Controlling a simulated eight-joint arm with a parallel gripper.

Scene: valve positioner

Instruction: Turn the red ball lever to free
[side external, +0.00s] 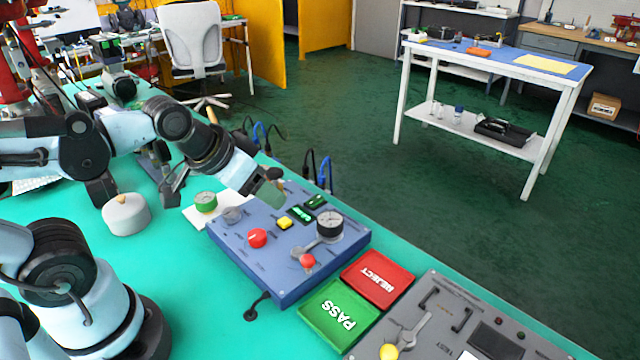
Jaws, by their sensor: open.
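The red ball lever (307,261) is on the top of the blue valve box (265,275), near its right front edge. Its ball stands by a grey metal arm (318,245) beside the round gauge (329,223). The position markings are too small to read. My gripper (272,191) hangs over the back edge of the box, behind and left of the lever, clear of it. It is open, and I see nothing held in it; its fingers are small and partly hidden.
A red knob (258,238), yellow button (284,223) and green display (300,214) share the box top. Red REJECT (378,279) and green PASS (338,316) trays lie right of it. A grey panel (445,320) is farther right. A white round pot (126,214) stands left.

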